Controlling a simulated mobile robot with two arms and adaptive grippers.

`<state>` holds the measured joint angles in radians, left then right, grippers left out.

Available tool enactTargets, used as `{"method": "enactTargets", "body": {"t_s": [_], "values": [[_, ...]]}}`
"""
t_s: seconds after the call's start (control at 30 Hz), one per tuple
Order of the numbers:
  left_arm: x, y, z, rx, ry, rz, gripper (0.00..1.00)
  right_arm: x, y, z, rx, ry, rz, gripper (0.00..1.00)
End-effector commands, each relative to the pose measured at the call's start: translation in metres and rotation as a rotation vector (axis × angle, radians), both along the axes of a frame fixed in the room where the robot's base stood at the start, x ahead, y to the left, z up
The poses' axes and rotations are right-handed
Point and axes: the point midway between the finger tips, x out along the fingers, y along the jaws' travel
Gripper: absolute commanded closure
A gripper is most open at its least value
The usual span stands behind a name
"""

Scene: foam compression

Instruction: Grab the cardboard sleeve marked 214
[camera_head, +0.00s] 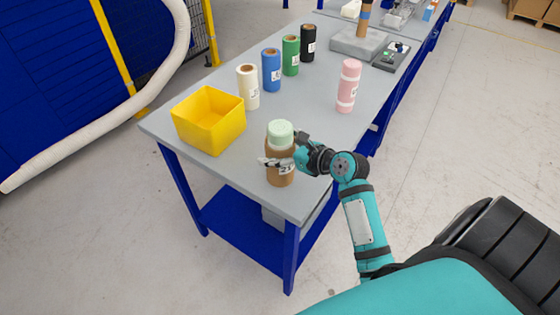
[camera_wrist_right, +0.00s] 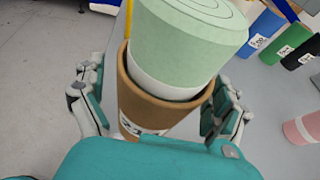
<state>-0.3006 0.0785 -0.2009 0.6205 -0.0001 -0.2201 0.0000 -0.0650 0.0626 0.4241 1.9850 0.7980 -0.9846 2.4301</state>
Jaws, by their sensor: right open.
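The brown cardboard sleeve (camera_head: 280,168) stands upright near the front corner of the grey table, with a white label that reads as starting with 21. A pale green foam roll with a white band (camera_head: 280,132) sticks out of its top. My right gripper (camera_head: 280,163) is around the sleeve, one finger in front of it. In the right wrist view the sleeve (camera_wrist_right: 150,108) stands between the two open fingers (camera_wrist_right: 155,105), with a gap visible at the left finger. Contact at the right finger is unclear. My left gripper is not in view.
A yellow bin (camera_head: 210,118) stands left of the sleeve on the grey table (camera_head: 225,172). White (camera_head: 248,86), blue (camera_head: 271,70), green (camera_head: 291,55) and black (camera_head: 308,42) sleeves stand in a row behind. A pink roll (camera_head: 348,86) stands at the right. A grey press base (camera_head: 358,42) is farther back.

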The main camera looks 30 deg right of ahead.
Motion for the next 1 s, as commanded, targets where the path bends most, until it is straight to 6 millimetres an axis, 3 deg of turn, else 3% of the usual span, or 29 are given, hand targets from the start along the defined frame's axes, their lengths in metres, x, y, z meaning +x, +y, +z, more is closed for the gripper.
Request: {"method": "enactTargets", "body": {"t_s": [0.2,0.8,1.0], "values": [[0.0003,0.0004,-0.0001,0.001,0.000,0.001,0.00,0.0007,0.0001,-0.0005,-0.001,0.000,0.000,0.00],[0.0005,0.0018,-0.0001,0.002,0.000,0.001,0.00,0.0002,0.0000,-0.0006,-0.001,0.001,0.000,0.77],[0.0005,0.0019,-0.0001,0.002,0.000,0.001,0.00,0.0004,0.0000,0.0001,-0.001,-0.001,-0.001,0.77]]}}
